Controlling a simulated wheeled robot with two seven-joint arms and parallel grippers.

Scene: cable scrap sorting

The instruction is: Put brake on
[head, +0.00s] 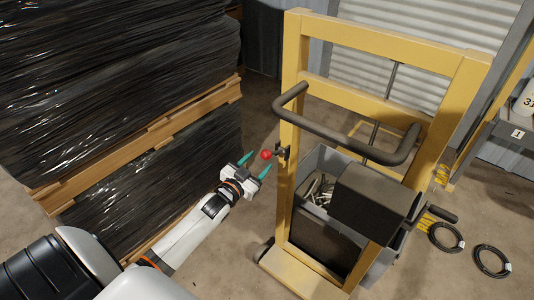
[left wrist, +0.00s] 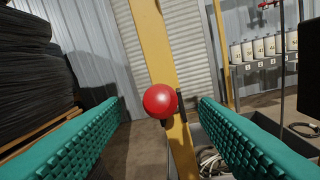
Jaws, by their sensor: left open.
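The brake shows as a red ball knob (head: 266,154) on a dark bracket (head: 281,153) at the left post of a yellow frame (head: 291,120). In the left wrist view the red knob (left wrist: 160,101) sits between the two green fingers, in front of the yellow post (left wrist: 158,50). My left gripper (head: 255,164) is open, with its green fingertips on either side of the knob. No contact with the knob is visible. My right gripper is not in view.
A black handlebar (head: 345,140) juts from the frame. A grey bin (head: 322,160) with cable scrap stands inside it. Pallets wrapped in black film (head: 110,80) stand close on the left. Cable coils (head: 446,237) lie on the floor at right.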

